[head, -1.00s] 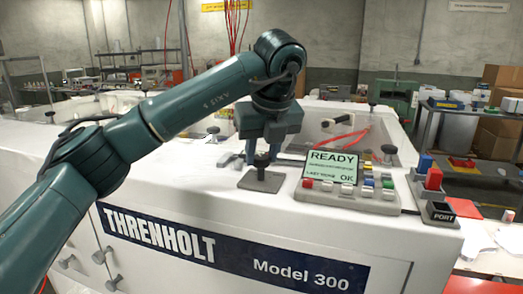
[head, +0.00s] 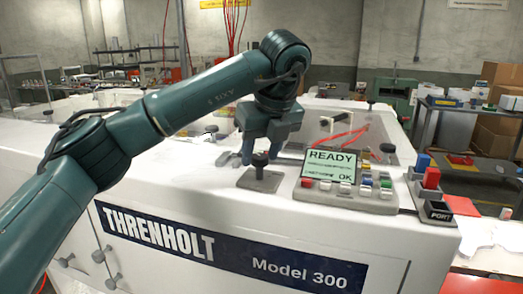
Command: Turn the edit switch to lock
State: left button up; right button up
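A black knob (head: 260,160) stands upright on a grey square plate (head: 258,180) on top of the white machine, left of the control panel. I take it to be the edit switch; no edit or lock marking is readable. My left gripper (head: 261,152) points down right at the knob. Its two blue-green fingers are apart, one showing on each side of the knob, with a gap visible. I cannot tell whether either finger touches it. My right gripper is not in view.
The control panel (head: 346,194) has a screen (head: 330,164) reading READY and several coloured buttons close to the right of the plate. A port block (head: 438,212) with a red part stands farther right. A clear-sided bay (head: 325,120) with red tubing lies behind. The white top in front is free.

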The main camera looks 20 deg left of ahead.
pick_arm(q)
jog(key=shift+o, duration=0.9)
jog(key=shift+r, duration=0.25)
jog(key=v, duration=1.2)
jog(key=shift+r, duration=0.35)
jog(key=shift+d, duration=0.1)
